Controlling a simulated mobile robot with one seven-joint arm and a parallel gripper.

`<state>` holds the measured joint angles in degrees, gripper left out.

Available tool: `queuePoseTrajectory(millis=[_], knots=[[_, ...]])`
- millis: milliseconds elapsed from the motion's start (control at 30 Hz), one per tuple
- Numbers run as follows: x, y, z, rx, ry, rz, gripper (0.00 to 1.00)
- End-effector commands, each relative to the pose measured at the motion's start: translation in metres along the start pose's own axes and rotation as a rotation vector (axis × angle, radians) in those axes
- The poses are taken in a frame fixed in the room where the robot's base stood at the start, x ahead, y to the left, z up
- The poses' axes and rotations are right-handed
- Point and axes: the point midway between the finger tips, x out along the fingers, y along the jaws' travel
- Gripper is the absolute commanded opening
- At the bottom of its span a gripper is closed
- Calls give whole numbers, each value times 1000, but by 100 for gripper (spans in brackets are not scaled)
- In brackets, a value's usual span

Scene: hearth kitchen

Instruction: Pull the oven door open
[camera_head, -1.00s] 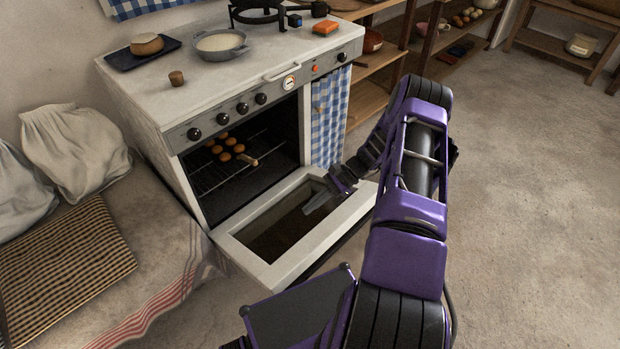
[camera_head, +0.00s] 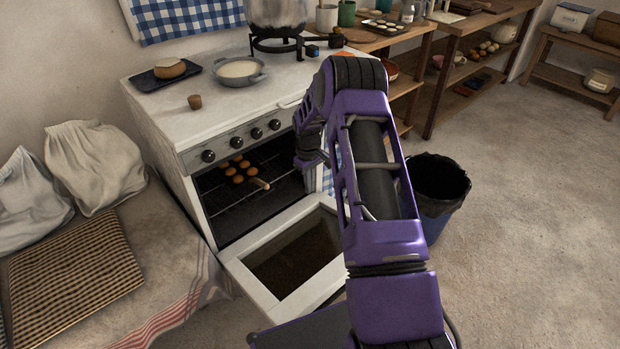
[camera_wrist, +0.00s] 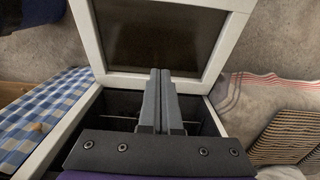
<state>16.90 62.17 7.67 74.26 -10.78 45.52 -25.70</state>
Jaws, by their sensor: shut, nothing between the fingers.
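The oven door (camera_head: 243,277) is folded down and open, lying about flat in front of the oven, with its dark glass panel facing up. Inside the oven (camera_head: 225,208) several round brown buns sit on a wire rack. In the wrist view the door's white frame (camera_wrist: 88,40) fills the top, beyond my fingertips. My gripper (camera_wrist: 160,75) is shut and empty, with its fingers over the oven opening near the inner edge of the door; contact cannot be told.
A stove top holds a bowl (camera_head: 238,71), a dark tray (camera_head: 168,76) and a pot (camera_head: 277,14) on a burner. A bin (camera_head: 436,190) stands right of my arm. A cloth-covered bench (camera_head: 110,290) is left of the door. Floor at right is clear.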

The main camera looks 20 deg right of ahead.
Motion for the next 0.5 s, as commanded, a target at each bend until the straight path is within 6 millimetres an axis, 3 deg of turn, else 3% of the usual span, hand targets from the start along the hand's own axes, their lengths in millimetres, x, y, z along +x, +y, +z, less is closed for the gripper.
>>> queuePoseTrajectory(millis=[167, 500], knots=[[40, -1, 0, 2, -2, -2, 0], [63, 0, 27, 3, 1, -1, 0]])
